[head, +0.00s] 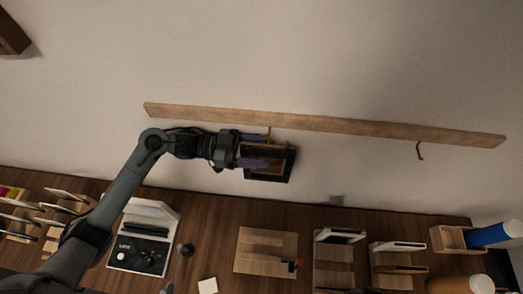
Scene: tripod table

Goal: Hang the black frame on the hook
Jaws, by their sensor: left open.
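The black frame (287,170) is up against the wall, just under the wooden rail (350,127). A thin brass hook (268,131) comes down from the rail at the frame's top. Whether the frame bears on this hook is hard to tell. Another brass hook (420,151) farther right on the rail is bare. My left gripper (266,150) is open, its purple-grey fingers at the frame's left part, one above the other. They cover part of the frame; whether they touch it cannot be told. My right gripper is not in view.
The wooden table (214,246) runs along the bottom. It holds an open white box (148,215), a wooden stand (265,252), upright frames in racks (336,236), a blue cup (490,236) and a tan-lidded cup (462,285). The wall right of the frame is clear.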

